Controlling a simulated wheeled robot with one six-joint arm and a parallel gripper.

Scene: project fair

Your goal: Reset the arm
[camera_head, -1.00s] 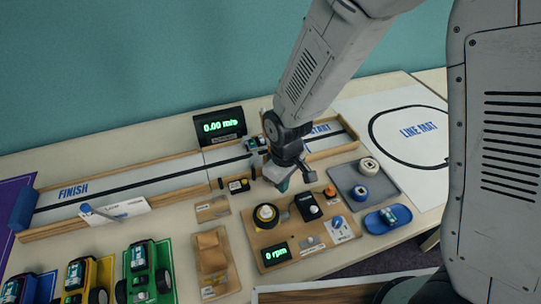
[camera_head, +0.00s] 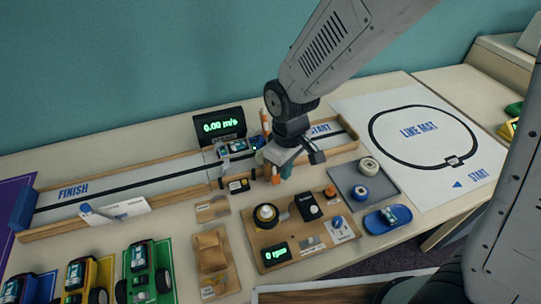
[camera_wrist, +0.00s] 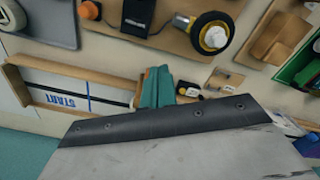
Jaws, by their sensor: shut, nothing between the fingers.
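My gripper (camera_head: 285,170) hangs over the near side of the wooden-walled track (camera_head: 130,190), close to the lit speed display. Its teal fingers also show in the wrist view (camera_wrist: 157,86), shut together with nothing between them. The arm reaches down from the top right. A small blue car (camera_head: 236,146) sits on the track just left of the gripper, partly hidden by a post. The START end (camera_head: 321,129) lies right of the gripper.
A wooden motor board (camera_head: 272,235) with a wheel and rpm display lies in front. A grey tray (camera_head: 347,178) with tape rolls and a blue dish (camera_head: 375,225) lie to its right. The line mat (camera_head: 425,185) is farther right. Several toy vehicles stand front left.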

